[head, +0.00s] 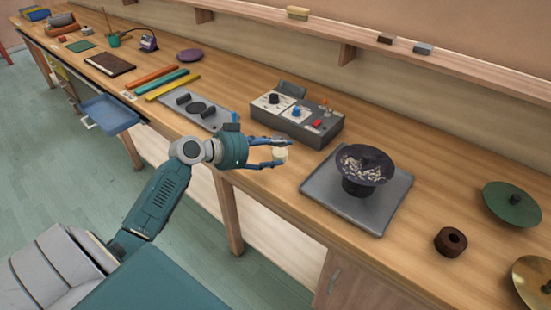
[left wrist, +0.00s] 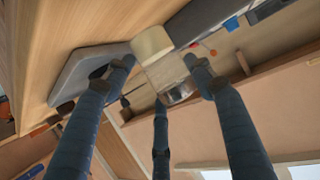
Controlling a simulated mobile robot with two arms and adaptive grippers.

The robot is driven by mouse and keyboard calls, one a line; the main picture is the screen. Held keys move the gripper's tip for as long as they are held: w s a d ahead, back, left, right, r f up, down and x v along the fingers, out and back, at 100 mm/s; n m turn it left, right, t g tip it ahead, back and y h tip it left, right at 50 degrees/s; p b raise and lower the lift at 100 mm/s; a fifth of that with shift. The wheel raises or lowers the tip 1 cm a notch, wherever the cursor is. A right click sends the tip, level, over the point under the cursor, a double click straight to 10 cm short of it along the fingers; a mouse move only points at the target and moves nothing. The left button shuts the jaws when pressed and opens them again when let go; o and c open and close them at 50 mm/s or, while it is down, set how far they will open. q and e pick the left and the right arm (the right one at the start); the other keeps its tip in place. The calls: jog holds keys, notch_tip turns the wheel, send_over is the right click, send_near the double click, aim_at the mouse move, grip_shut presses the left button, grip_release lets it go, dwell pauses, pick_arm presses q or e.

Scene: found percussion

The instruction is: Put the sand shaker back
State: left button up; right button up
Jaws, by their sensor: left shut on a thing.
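The sand shaker (head: 280,154), a small cream-coloured piece in the head view, is held between the fingers of my left gripper (head: 285,152). In the left wrist view the shaker (left wrist: 155,45) shows a pale cream end and a clearer, greyish end, with the fingers (left wrist: 160,75) closed around it. The gripper holds it near the front edge of the bench, in front of the grey control box. My right gripper is not in view.
The wooden bench (head: 260,200) runs across the view. The control box (head: 322,130) with knobs stands behind the gripper. A black bowl (head: 365,165) stands on a grey mat (head: 325,205) to the right. Coloured bars (head: 168,83) lie left. A brown ring (head: 451,241) lies far right.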

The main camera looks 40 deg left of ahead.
pick_arm(q)
jog(key=shift+f, duration=0.3)
notch_tip(320, 180, down, 4)
jog(key=shift+r, duration=0.1)
jog(key=shift+f, duration=0.25)
jog(key=o, duration=1.3)
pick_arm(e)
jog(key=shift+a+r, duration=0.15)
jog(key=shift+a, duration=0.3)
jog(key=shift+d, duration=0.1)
